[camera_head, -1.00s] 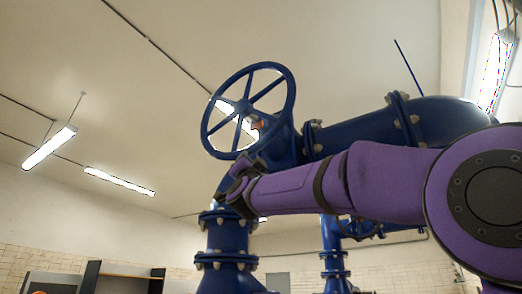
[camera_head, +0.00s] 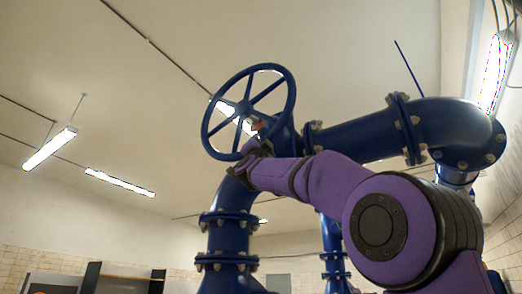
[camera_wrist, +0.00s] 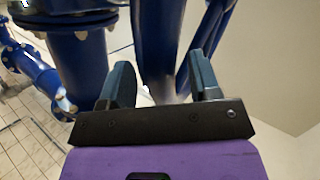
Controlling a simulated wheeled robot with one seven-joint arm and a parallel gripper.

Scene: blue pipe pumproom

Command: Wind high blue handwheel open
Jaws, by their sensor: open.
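The high blue handwheel (camera_head: 243,107) is a spoked wheel, tilted toward me, on the blue valve and pipe assembly in the head view. My gripper (camera_head: 259,145) is raised at the wheel's lower right rim, and its fingers are small and partly lost against the dark blue there. In the wrist view my gripper (camera_wrist: 161,75) has its two fingers spread apart. Blue bars or pipe parts show beyond and between the fingers. I cannot tell whether the fingers straddle the rim or touch it.
A thick blue flanged pipe (camera_head: 365,133) runs right from the valve, and a vertical flanged pipe (camera_head: 229,240) stands below it. Another blue pipe (camera_wrist: 40,75) shows at left in the wrist view. The space left of the wheel looks clear.

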